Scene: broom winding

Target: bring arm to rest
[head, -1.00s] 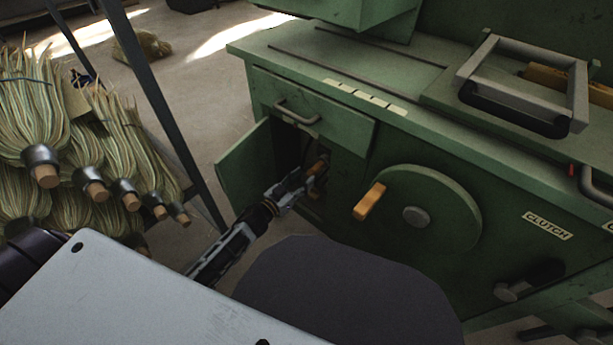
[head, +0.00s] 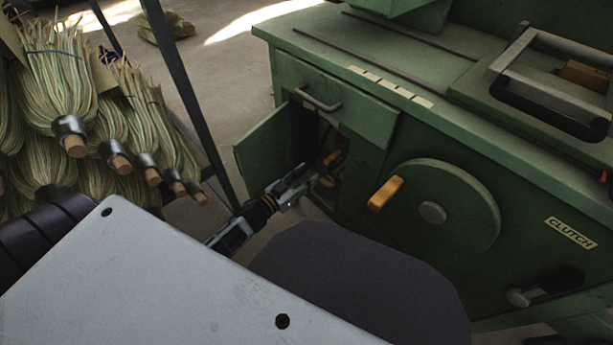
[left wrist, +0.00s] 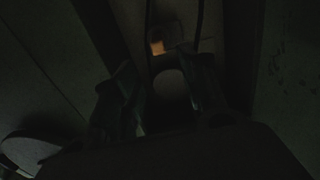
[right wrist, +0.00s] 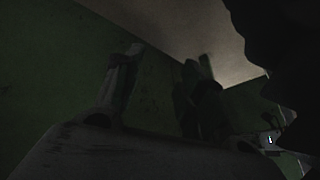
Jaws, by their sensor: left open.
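My left gripper (head: 308,180) is open at the mouth of the small open cupboard (head: 338,190) in the green machine. Small wooden-coloured pieces (head: 334,158) show inside the cupboard, just beyond its fingertips; I cannot tell whether they touch. In the dark left wrist view, the left fingers (left wrist: 165,88) stand apart with a pale round shape and a small orange patch beyond them. My right gripper is out of the head view. In the dark right wrist view, the right fingers (right wrist: 165,70) stand apart with nothing visible between them, near a green surface.
The open cupboard door (head: 268,152) stands left of my left gripper. A handwheel with a wooden knob (head: 385,194) is to its right. Broom heads (head: 62,90) hang on a rack with a dark post (head: 185,85) at left. A dark rounded seat-like shape (head: 360,290) is below.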

